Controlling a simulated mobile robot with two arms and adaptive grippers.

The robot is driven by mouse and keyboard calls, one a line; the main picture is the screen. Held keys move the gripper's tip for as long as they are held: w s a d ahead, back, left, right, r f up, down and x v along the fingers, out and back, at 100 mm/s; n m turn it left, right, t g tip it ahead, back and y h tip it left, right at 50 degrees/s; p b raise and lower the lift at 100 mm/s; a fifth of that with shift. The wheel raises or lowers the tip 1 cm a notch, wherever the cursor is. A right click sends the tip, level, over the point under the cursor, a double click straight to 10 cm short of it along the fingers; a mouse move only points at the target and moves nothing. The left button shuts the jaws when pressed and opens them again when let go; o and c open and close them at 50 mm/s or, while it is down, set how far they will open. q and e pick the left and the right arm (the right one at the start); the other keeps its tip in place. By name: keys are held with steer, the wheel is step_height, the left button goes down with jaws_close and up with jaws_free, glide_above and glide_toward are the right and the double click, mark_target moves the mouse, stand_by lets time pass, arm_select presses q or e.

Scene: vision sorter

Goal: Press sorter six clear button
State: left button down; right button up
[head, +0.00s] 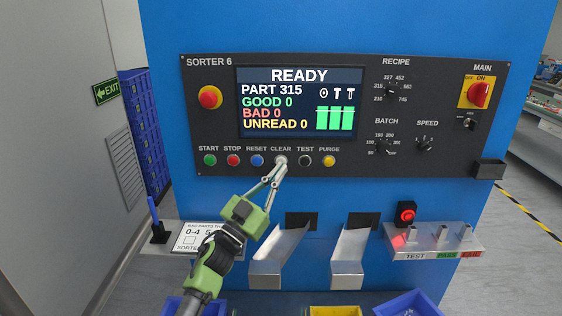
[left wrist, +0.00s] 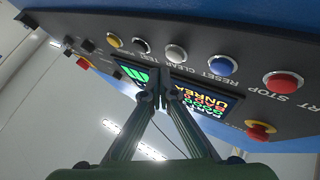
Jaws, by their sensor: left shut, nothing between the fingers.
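The sorter six panel (head: 345,110) is dark, on a blue cabinet. Its pale round CLEAR button (head: 281,160) sits in the button row, between blue RESET (head: 257,160) and black TEST (head: 305,160). In the left wrist view the CLEAR button (left wrist: 176,53) appears above my fingertips, with the panel upside down. My left gripper (head: 276,172) is shut and empty, fingertips just at the lower edge of CLEAR in the head view. It also shows in the left wrist view (left wrist: 150,100). I cannot tell whether it touches. The screen (head: 300,103) reads READY, with GOOD, BAD and UNREAD at 0. My right gripper is not in view.
A red emergency knob (head: 210,97) sits at the panel's upper left. Two metal chutes (head: 280,258) (head: 352,255) and a test-piece shelf (head: 435,243) jut out below the panel. A sign plate (head: 200,238) lies left of the chutes.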

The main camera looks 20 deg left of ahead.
arm_select(q)
steer(key=s+p, duration=0.1)
steer(key=s, duration=0.1)
steer(key=s+d, duration=0.1)
steer(key=s, duration=0.1)
steer(key=shift+s+d+p, duration=0.1)
steer(key=shift+p, duration=0.3)
